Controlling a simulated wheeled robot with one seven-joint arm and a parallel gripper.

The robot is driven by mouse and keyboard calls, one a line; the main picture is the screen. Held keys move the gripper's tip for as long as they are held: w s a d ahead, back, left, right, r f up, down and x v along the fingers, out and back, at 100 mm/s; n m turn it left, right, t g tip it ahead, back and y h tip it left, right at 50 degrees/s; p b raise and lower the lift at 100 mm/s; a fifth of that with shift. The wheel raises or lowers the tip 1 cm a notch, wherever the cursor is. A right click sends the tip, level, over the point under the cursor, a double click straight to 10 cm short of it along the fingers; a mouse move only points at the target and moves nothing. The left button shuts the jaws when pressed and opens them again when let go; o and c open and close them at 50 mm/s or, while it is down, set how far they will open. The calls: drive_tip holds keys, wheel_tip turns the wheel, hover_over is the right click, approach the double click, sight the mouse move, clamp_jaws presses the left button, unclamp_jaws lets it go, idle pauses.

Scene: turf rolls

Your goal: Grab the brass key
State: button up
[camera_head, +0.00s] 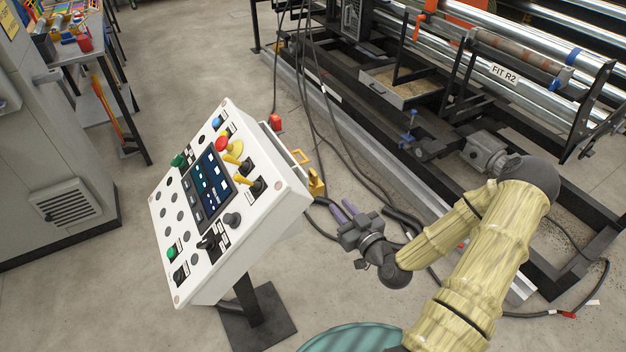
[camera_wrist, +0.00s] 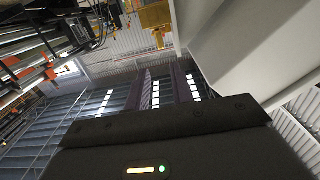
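A white control panel (camera_head: 235,260) stands tilted on a black post left of my gripper. Small yellow, brass-like pieces (camera_head: 234,160) stick out of its upper right face, below a red mushroom button. One of them may be the brass key, but they are too small to tell. My gripper (camera_head: 341,210) is to the right of the panel, apart from it, its purple fingers pointing up and left. The fingers also show in the wrist view (camera_wrist: 163,82), with a gap and nothing between them.
A yellow padlock-like piece (camera_head: 316,184) hangs at the panel's right side. Black cables run over the floor behind my gripper. A machine frame with metal rollers (camera_head: 500,70) fills the right. A grey cabinet (camera_head: 50,150) stands left; the floor between it and the panel is clear.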

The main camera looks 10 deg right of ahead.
drive_tip(key=shift+f, duration=0.1)
drive_tip(key=b, duration=0.8)
approach(310, 173)
drive_tip(key=x, duration=0.6)
drive_tip(key=shift+d+f, duration=0.3)
drive_tip(key=shift+f, duration=0.05)
drive_tip(key=shift+w, duration=0.15)
drive_tip(key=shift+f+x, duration=0.2)
drive_tip(key=shift+x, duration=2.45)
